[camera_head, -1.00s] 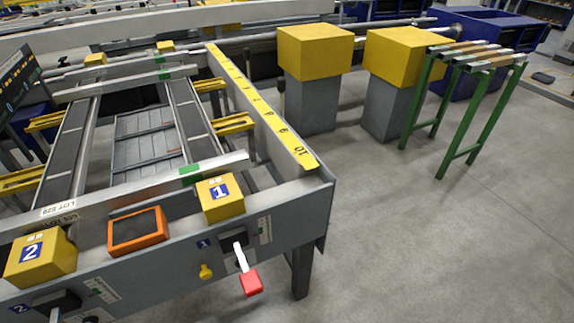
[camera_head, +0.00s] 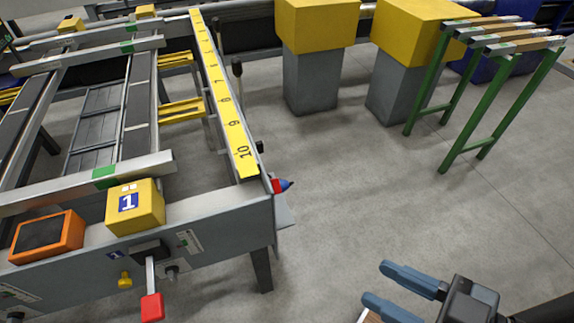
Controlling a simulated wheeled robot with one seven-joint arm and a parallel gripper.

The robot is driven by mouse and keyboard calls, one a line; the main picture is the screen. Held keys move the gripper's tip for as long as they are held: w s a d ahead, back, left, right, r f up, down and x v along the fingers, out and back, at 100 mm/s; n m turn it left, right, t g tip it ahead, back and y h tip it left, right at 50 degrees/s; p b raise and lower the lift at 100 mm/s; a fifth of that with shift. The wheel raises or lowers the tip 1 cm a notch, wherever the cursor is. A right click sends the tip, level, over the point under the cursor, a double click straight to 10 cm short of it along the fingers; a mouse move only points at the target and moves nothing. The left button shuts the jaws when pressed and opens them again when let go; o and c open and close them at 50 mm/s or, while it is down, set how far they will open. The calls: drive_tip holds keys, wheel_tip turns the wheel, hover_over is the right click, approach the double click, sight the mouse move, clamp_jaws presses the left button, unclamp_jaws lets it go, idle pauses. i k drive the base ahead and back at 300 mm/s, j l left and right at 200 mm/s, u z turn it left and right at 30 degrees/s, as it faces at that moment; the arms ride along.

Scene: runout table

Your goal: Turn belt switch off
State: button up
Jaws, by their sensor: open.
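A switch lever (camera_head: 151,283) with a red grip hangs down from a black block on the front panel of the runout table (camera_head: 218,222), beside a small "1" label. Above it sits a yellow box (camera_head: 135,206) marked "1". A small yellow knob (camera_head: 125,280) and a dark knob (camera_head: 171,272) flank the lever. No label in view clearly names the belt switch. My gripper (camera_head: 375,284) is at the lower right with its two blue fingers apart and empty. It is well to the right of the lever, over the floor, touching nothing visible.
An orange-framed box (camera_head: 45,237) sits left of the yellow box. A red and blue pointed piece (camera_head: 282,186) sticks out from the table's right corner. A yellow scale (camera_head: 228,110) runs along the rail. A green stand (camera_head: 490,95) is at upper right. Floor between is clear.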

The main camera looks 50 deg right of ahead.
sight(275, 182)
drive_tip(key=l+u, duration=0.15)
drive_tip(key=l, duration=0.35)
drive_tip(key=k+l+u, duration=0.15)
drive_tip(key=l, duration=0.3)
drive_tip(key=l+u, duration=0.15)
drive_tip(key=l, duration=0.3)
drive_tip(key=k+l+u, duration=0.15)
drive_tip(key=l, duration=0.3)
drive_tip(key=k+l+u, duration=0.15)
drive_tip(key=l, duration=0.3)
